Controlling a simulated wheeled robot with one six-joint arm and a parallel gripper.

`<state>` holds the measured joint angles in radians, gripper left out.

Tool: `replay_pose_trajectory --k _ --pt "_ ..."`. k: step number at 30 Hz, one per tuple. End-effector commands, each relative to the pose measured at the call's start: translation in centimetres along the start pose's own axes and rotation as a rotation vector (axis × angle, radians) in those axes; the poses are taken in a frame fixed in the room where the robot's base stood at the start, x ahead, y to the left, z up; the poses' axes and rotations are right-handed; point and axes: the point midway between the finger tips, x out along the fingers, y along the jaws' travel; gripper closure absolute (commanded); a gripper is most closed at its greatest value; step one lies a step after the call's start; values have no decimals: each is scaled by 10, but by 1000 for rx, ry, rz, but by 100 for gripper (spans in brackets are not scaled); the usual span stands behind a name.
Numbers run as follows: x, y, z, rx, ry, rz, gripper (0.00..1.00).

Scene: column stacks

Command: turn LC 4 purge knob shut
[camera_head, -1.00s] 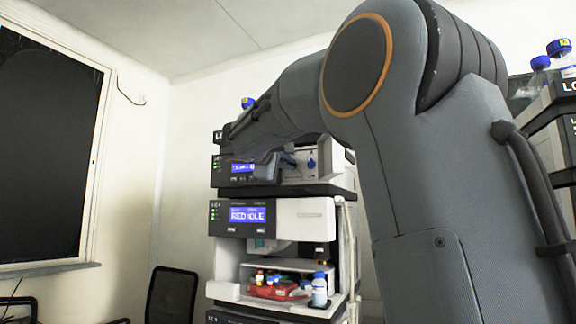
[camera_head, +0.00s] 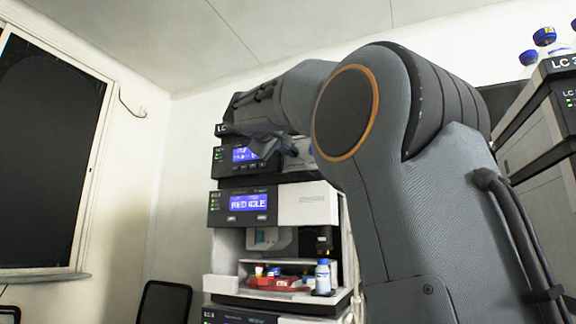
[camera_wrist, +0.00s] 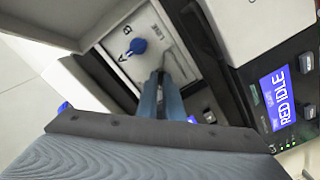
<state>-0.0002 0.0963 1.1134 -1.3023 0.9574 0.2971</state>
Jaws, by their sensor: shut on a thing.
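The LC column stack stands left of my arm in the head view; its top label reads "LC" but its number is hidden. The pump module (camera_head: 234,156) with a lit blue display is near its top. My gripper (camera_wrist: 163,78) reaches the pale front panel (camera_wrist: 128,70) in the wrist view. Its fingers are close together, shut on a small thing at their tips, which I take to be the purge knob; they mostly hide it. A separate blue knob (camera_wrist: 138,46), beside the letters A and B, stands just up-left of the fingertips.
Below the pump is a module with a "RED IDLE" display (camera_head: 249,201). Under it an open bay holds a red tray (camera_head: 276,283) and a blue-capped bottle (camera_head: 322,277). Another stack (camera_head: 540,130) stands at the right. A dark chair (camera_head: 166,303) is at the lower left.

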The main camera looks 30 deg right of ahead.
Motion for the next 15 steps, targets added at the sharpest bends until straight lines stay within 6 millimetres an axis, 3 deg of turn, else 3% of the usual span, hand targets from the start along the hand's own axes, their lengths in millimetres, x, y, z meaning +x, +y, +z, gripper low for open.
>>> replay_pose_trajectory --k 15 --pt "1 -5 2 471 -2 -1 100"
